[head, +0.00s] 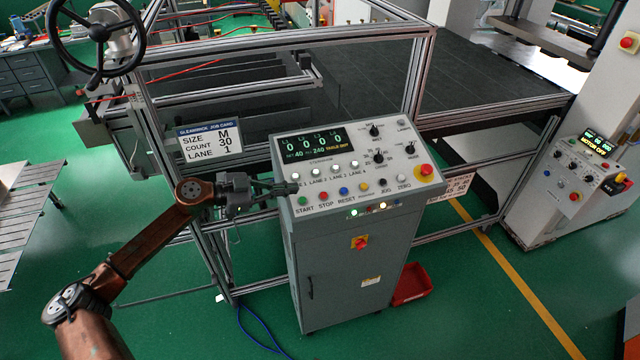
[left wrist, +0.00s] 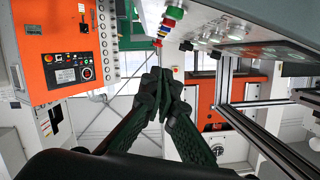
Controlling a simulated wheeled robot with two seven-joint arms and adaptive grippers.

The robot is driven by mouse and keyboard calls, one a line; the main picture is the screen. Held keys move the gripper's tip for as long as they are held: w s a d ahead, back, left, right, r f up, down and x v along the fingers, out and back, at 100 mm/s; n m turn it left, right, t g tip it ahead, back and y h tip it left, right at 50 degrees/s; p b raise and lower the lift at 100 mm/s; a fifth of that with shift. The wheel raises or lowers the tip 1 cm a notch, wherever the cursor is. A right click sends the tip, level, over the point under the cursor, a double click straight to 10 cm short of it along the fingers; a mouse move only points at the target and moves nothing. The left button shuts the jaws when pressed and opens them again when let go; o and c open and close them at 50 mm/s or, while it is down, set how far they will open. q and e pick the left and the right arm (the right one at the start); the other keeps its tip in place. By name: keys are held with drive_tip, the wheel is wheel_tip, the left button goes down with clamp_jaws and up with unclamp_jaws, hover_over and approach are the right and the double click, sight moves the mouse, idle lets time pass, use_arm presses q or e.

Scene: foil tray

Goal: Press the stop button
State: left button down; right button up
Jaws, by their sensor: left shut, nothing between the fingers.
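The grey control console (head: 351,230) stands in the middle of the head view with a sloped white panel on top. Along its front edge, the green START button (head: 303,200), the red STOP button (head: 323,196) and the blue RESET button (head: 343,191) sit side by side above their labels. My left gripper (head: 293,188) is shut and empty at the panel's left edge, close to START and left of STOP. I cannot tell whether it touches the panel.
A larger red button (head: 424,171) sits at the panel's right end, and a red switch (head: 359,243) is on the console front. A job card sign (head: 210,140) and an aluminium frame (head: 280,42) stand behind. A red bin (head: 411,285) lies on the floor.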

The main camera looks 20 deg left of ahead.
use_arm(q)
drive_tip(key=shift+s+a, duration=0.2)
drive_tip(key=shift+s, duration=0.05)
drive_tip(key=p, duration=0.3)
hover_over(317, 202)
drive_tip(key=shift+s+d+f, duration=0.2)
drive_tip(key=shift+f, duration=0.25)
drive_tip(key=shift+s+d+f, duration=0.15)
drive_tip(key=shift+d+f, duration=0.05)
drive_tip(key=shift+f, duration=0.2)
drive_tip(key=f, duration=0.3)
drive_tip(key=shift+w+a+p, duration=0.25)
drive_tip(key=shift+w+p, duration=0.1)
drive_tip(key=shift+a+f, duration=0.25)
drive_tip(key=shift+f, duration=0.35)
drive_tip(key=shift+w, duration=0.1)
use_arm(e)
drive_tip(key=r, duration=0.2)
drive_tip(key=s+r, duration=0.1)
drive_tip(key=shift+s+a+r, duration=0.1)
drive_tip(key=shift+a+r, duration=0.1)
drive_tip(key=shift+r, duration=0.2)
drive_tip(key=shift+d, duration=0.1)
